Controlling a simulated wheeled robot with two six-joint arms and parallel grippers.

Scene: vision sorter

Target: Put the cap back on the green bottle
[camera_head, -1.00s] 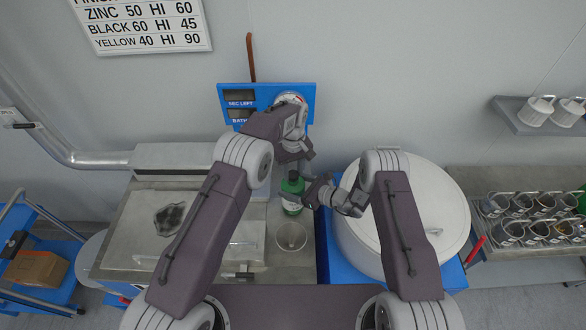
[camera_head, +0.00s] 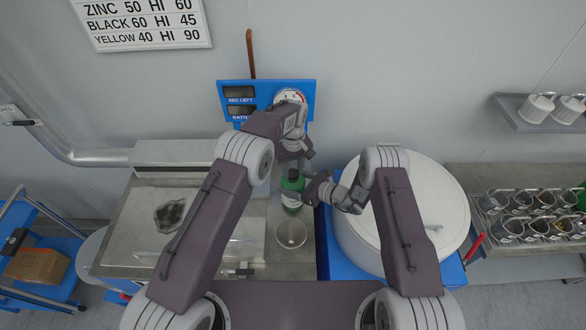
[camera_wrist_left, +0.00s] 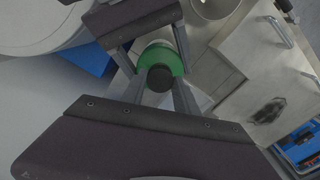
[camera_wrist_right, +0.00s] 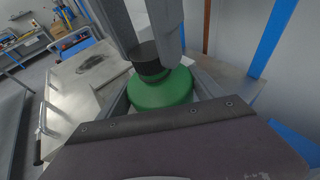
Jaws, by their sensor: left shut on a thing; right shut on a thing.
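The green bottle (camera_head: 291,199) stands upright on the metal bench, and its green shoulder shows in the right wrist view (camera_wrist_right: 163,90). My right gripper (camera_head: 306,192) is shut on the bottle from the right side. The black cap (camera_wrist_right: 147,58) is at the bottle's top, directly over the neck. My left gripper (camera_head: 296,164) comes from above and is shut on the cap, which also shows between its fingers in the left wrist view (camera_wrist_left: 160,77). I cannot tell whether the cap is fully seated.
A large white round drum (camera_head: 430,190) is close on the right. A blue display panel (camera_head: 240,94) is behind. A rack of metal cups (camera_head: 530,215) is at far right.

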